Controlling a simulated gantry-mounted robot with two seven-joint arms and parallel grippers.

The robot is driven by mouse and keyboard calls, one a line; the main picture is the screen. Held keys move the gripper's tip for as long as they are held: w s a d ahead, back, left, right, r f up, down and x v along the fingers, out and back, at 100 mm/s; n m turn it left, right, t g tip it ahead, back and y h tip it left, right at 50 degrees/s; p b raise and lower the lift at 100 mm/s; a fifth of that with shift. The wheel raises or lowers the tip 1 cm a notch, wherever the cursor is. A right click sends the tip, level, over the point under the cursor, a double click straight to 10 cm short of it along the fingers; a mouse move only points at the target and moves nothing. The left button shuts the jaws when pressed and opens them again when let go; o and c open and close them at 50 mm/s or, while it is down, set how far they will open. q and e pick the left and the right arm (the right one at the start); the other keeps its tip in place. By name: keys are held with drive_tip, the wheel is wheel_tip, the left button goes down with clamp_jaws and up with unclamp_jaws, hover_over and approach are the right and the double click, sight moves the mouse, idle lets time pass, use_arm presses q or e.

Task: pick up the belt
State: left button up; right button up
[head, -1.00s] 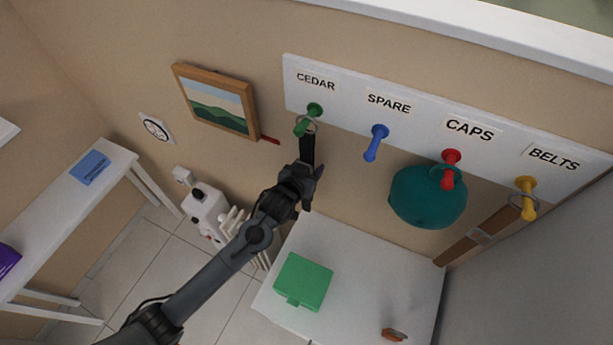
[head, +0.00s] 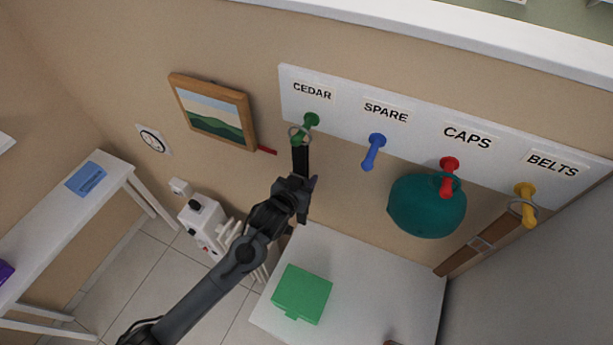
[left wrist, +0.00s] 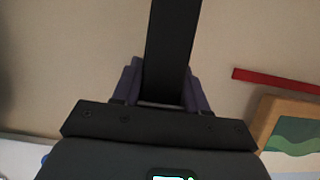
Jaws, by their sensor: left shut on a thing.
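A black belt (head: 300,157) hangs by its metal ring from the green peg (head: 312,121) under the CEDAR label. The ring (head: 299,133) is around the peg, near its outer end. My left gripper (head: 302,182) is shut on the black strap just below the ring. In the left wrist view the strap (left wrist: 172,45) runs between the purple fingers (left wrist: 160,88). A second belt, brown (head: 480,243), hangs by a ring on the yellow peg (head: 526,192) under BELTS. My right gripper is out of view.
The blue peg (head: 374,150) under SPARE is bare. A teal cap (head: 425,208) hangs on the red peg (head: 449,165) under CAPS. A white surface (head: 375,290) below holds a green box (head: 302,293). A framed picture (head: 213,110) is left of the pegs.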

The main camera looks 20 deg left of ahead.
use_arm(q)
drive_tip(key=s+a+b, duration=0.1)
drive_tip(key=s+b, duration=0.1)
drive_tip(key=s, duration=1.4)
